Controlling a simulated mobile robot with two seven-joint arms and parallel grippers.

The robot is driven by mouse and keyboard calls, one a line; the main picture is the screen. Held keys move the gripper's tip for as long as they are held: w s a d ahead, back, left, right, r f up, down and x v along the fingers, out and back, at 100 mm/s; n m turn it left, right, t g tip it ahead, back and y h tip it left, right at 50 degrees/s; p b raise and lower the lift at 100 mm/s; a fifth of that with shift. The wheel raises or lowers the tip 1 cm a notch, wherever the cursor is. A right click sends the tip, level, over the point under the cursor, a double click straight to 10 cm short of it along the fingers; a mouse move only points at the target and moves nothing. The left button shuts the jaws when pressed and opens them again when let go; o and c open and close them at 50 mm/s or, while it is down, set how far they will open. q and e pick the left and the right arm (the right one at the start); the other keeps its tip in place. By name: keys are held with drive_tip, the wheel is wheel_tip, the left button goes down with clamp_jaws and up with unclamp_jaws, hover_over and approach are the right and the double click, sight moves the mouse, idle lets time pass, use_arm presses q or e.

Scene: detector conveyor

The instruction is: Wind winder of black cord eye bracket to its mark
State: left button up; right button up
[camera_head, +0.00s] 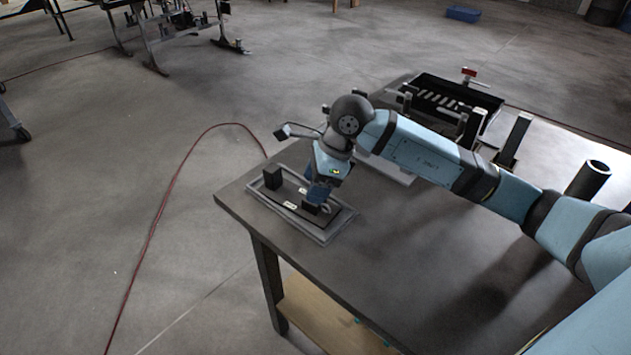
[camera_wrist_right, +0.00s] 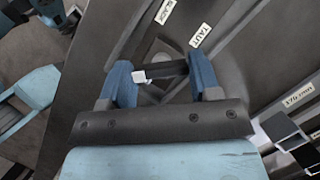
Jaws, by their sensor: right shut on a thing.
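The black cord eye bracket (camera_head: 285,195) lies in a grey tray (camera_head: 320,239) at the table's far left corner, with an upright black block at its left end. My right gripper (camera_head: 318,195) points down over the bracket's right end. In the right wrist view my right gripper (camera_wrist_right: 160,72) is shut on the winder (camera_wrist_right: 168,73), a dark bar with a white tip. A "TAUT" label (camera_wrist_right: 200,35) lies just beyond the bar, with another label farther left. The cord is not clear in either view. My left gripper is out of view.
The dark table (camera_head: 420,255) is clear toward the front. A black bin (camera_head: 450,92) and a dark upright post (camera_head: 516,136) stand toward the back right, near an open dark cylinder (camera_head: 588,180). A red cable (camera_head: 165,195) lies on the floor at left.

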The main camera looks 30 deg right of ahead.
drive_tip(key=shift+n, duration=0.3)
drive_tip(key=n+g+b, duration=0.1)
drive_tip(key=n+b, duration=0.2)
drive_tip(key=shift+w+f+y, duration=0.1)
drive_tip(key=shift+w+y, duration=0.05)
drive_tip(key=shift+y, duration=0.15)
drive_tip(key=n+g+b, duration=0.1)
drive_tip(key=n+b, duration=0.1)
drive_tip(key=n, duration=0.1)
drive_tip(key=n+g+b, duration=0.1)
drive_tip(key=n, duration=0.2)
drive_tip(key=shift+g+b, duration=0.3)
drive_tip(key=shift+b, duration=0.1)
drive_tip(key=o, duration=0.9)
drive_tip(key=shift+o, duration=0.2)
drive_tip(key=shift+r, duration=0.2)
drive_tip(key=p+v, duration=0.2)
drive_tip(key=v, duration=1.1)
drive_tip(key=shift+w+a+r, duration=0.15)
drive_tip(key=shift+a+r, duration=0.05)
drive_tip(key=shift+r, duration=0.25)
